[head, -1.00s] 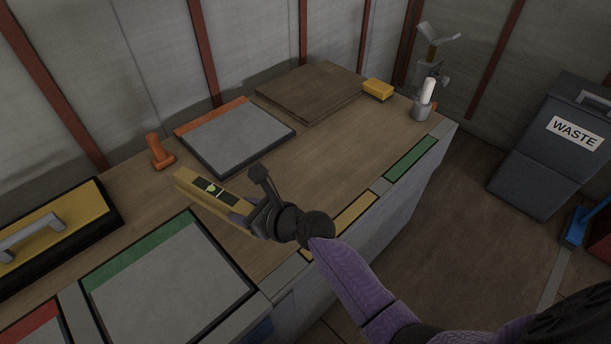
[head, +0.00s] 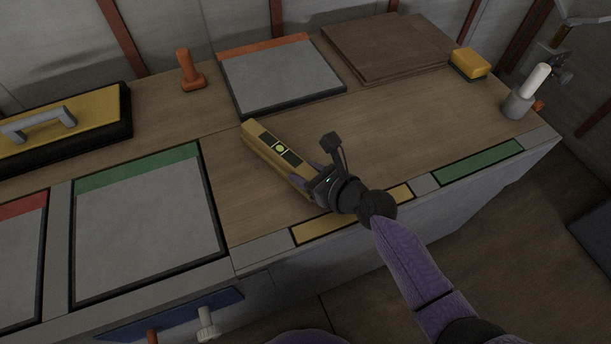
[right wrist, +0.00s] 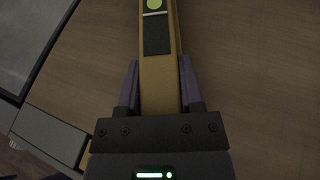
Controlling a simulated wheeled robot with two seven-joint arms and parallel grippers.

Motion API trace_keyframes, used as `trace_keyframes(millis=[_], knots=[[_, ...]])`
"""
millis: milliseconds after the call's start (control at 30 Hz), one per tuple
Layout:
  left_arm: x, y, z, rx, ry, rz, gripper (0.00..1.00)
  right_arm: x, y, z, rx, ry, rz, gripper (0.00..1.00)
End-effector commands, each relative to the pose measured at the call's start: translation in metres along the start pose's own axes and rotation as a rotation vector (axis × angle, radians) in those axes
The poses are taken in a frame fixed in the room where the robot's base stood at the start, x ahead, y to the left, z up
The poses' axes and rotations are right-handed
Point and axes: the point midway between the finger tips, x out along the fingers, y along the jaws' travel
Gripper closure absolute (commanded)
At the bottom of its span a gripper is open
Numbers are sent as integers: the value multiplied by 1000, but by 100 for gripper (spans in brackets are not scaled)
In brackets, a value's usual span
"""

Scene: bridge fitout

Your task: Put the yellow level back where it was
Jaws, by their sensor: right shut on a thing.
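The yellow level (head: 272,150) is a long bar with dark panels and a round green vial on top. It is over the wooden bench top (head: 420,130), slanting from upper left to lower right. My right gripper (head: 318,178) is shut on its near end. In the right wrist view the two purple fingers (right wrist: 158,90) press on both sides of the level (right wrist: 160,75). I cannot tell whether the level touches the bench. My left gripper is not in view.
A grey panel with an orange strip (head: 280,80), an orange stamp-like handle (head: 190,70) and brown boards (head: 385,50) lie behind. A green-edged panel (head: 145,230) is left. A yellow block (head: 470,64) and a grey cup with a white stick (head: 518,103) stand right. Bench right of the level is clear.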

Motion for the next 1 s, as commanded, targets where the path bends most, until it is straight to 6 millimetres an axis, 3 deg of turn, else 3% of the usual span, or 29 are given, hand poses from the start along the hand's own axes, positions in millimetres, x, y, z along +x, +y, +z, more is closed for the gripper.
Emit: trace_keyframes(millis=[267,300,467,800,1000], knots=[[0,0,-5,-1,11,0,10,0,0,0,-1,-1,-1,100],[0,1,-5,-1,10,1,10,0,0,-1,-1,1,0,51],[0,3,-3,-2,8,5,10,0,0,0,-2,0,0,18],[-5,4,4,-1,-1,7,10,-3,0,5,-2,-1,-1,18],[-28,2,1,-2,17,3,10,-45,0,8,-3,0,-2,18]])
